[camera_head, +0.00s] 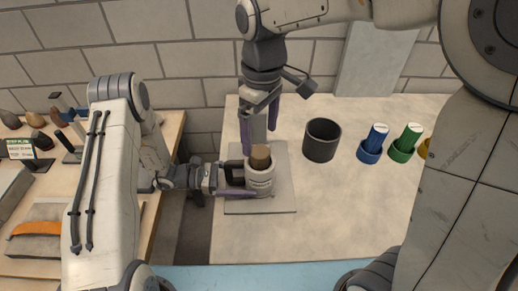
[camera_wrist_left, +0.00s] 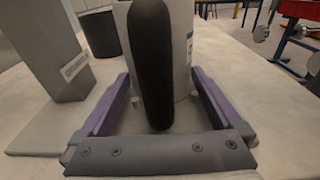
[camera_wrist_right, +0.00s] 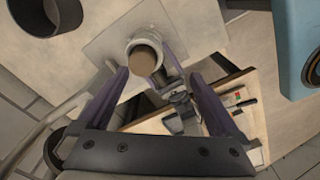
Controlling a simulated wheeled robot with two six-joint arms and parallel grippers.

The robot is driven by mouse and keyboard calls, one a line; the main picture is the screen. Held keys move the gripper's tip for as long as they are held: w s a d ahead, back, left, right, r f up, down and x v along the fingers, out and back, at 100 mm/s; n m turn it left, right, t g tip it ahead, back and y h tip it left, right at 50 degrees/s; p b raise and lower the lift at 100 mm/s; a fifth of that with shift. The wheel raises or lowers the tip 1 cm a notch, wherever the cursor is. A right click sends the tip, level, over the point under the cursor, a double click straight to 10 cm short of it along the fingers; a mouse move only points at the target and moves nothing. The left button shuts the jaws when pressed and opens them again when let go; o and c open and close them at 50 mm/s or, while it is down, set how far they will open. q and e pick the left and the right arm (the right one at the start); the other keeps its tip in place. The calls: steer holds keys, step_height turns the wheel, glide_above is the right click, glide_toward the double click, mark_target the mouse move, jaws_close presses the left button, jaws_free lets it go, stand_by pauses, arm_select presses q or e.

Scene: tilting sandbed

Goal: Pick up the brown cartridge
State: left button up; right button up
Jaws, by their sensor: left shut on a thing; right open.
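The brown cartridge (camera_head: 260,157) stands in a white round holder (camera_head: 262,182) with a dark handle, its top showing above the rim. In the right wrist view the cartridge (camera_wrist_right: 143,61) shows end-on inside the holder's ring. My left gripper (camera_head: 236,180) is shut on the black handle (camera_wrist_left: 151,65) at the holder's left side. My right gripper (camera_head: 259,138) points down above and behind the cartridge, open and empty. In the right wrist view its fingers (camera_wrist_right: 144,72) lie to either side of the cartridge, which appears beyond them. The cartridge's lower part is hidden in the holder.
The holder stands on a grey plate (camera_head: 282,205) with a grey post behind it. A dark open cup (camera_head: 321,140) stands to the right. The front middle of the table is clear.

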mark_target(260, 151)
steer(key=shift+n, duration=0.3)
steer(key=w+f, duration=0.1)
steer(key=f, duration=0.2)
steer(key=w+f, duration=0.1)
steer(key=f, duration=0.3)
steer(key=w+f, duration=0.2)
steer(key=f, duration=0.2)
steer(key=shift+f, duration=0.2)
steer(key=shift+c, duration=0.3)
jaws_close()
